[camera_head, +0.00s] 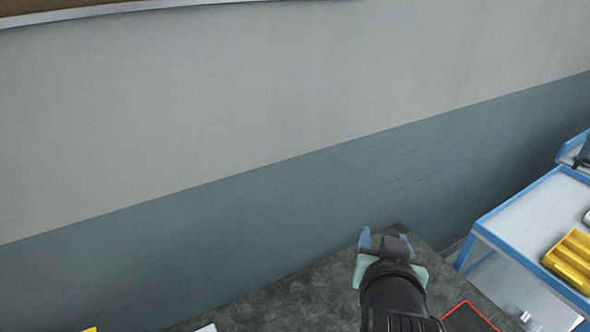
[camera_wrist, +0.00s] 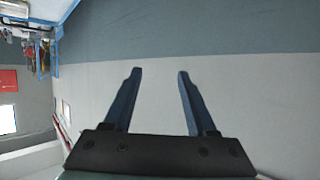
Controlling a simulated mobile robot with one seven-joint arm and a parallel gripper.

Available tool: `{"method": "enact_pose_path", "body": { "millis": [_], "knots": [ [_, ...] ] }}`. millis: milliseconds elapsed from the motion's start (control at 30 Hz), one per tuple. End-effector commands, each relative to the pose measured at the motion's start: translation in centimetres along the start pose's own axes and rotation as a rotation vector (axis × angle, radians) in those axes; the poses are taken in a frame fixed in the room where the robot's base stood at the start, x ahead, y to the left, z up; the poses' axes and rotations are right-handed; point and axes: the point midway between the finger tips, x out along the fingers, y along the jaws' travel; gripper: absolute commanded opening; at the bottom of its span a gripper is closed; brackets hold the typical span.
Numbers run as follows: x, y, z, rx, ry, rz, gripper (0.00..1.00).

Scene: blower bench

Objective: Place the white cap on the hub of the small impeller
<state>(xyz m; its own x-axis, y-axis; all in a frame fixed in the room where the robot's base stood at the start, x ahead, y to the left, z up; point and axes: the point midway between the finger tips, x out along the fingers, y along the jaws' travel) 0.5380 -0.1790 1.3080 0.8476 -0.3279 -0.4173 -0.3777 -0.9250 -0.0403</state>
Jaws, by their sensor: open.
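My gripper (camera_wrist: 158,75) is open and empty in the wrist view, its two dark blue fingers spread apart with only wall behind them. In the head view my gripper (camera_head: 381,235) is above the far right part of a dark grey bench top (camera_head: 290,297), near the wall. The white cap and the small impeller cannot be made out in either view. A white edge (camera_head: 207,328) shows at the bottom of the head view, too cut off to tell what it is.
A blue-framed cart (camera_head: 520,222) with a yellow tray (camera_head: 571,260) stands to the right of the bench. A red-edged dark item (camera_head: 468,318) lies at the bench's front right. The wall (camera_head: 250,235) rises behind the bench. The visible middle of the bench is clear.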

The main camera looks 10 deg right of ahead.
Motion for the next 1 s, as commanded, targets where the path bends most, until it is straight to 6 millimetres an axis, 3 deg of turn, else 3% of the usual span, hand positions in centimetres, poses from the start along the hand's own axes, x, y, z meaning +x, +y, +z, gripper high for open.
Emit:
{"method": "enact_pose_path", "body": {
  "millis": [33,133,200,300,400,500,600,1000],
  "knots": [
    [-1.6,-2.6,-4.7,-0.022,0.138,-0.05,0.57],
    [-6.2,-6.9,-12.8,-0.045,0.405,-0.141,0.57],
    [-10.6,-9.5,-17.8,-0.048,0.59,-0.203,0.57],
    [-17.4,-12.2,-23.1,-0.035,0.829,-0.282,0.57],
    [-23.5,-13.6,-26.3,-0.01,1.018,-0.342,0.57],
    [-27.9,-14.1,-28.0,0.014,1.144,-0.379,0.57],
    [-30.0,-14.2,-28.7,0.027,1.208,-0.397,0.57],
    [-30.2,-14.2,-28.3,0.031,1.221,-0.4,0.57]
  ]
}}
